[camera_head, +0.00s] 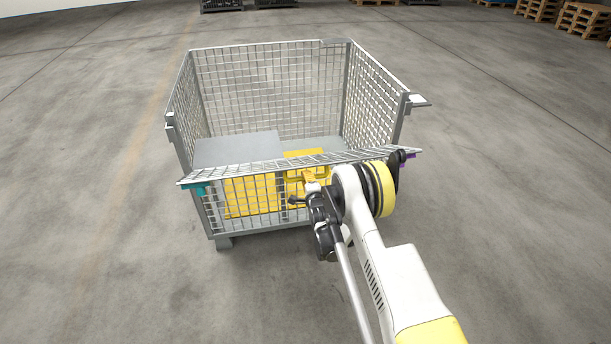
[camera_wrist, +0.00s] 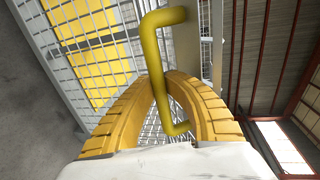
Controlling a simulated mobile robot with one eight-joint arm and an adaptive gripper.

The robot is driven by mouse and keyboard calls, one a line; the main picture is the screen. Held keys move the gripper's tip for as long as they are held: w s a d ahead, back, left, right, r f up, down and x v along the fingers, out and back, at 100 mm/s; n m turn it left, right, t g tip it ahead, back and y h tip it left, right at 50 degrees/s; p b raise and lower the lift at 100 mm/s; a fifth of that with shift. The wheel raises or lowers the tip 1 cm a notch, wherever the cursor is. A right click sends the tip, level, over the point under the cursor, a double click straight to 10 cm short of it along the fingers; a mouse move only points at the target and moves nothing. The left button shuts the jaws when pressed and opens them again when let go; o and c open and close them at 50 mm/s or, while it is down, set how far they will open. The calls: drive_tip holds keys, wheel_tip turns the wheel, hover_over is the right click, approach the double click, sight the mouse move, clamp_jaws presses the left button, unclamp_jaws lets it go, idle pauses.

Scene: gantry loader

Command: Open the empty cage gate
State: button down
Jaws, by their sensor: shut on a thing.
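The wire mesh cage (camera_head: 268,62) stands on the floor in front of me in the head view. Its front gate (camera_head: 240,178) leans outward, its top edge swung away from the side walls. In the wrist view a yellow bent-bar handle (camera_wrist: 150,45) lies between the yellow fingers of my gripper (camera_wrist: 160,85). The fingers are shut on the handle, with the gate mesh (camera_wrist: 112,52) close behind. In the head view my arm hides the right part of the gate and most of the grip.
A grey flat-topped block (camera_head: 238,148) and yellow surfaces (camera_head: 250,197) show inside or behind the mesh; I cannot tell their exact shape. The floor around the cage is clear. Wooden pallets (camera_head: 580,18) stand far back at the right.

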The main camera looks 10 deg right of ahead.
sight(306, 164)
idle(0.3)
drive_tip(key=c, duration=1.4)
unclamp_jaws()
drive_tip(key=shift+s+r, duration=0.1)
drive_tip(key=shift+r, duration=0.15)
wheel_tip(306, 164, up, 10)
drive_tip(key=shift+f, duration=0.1)
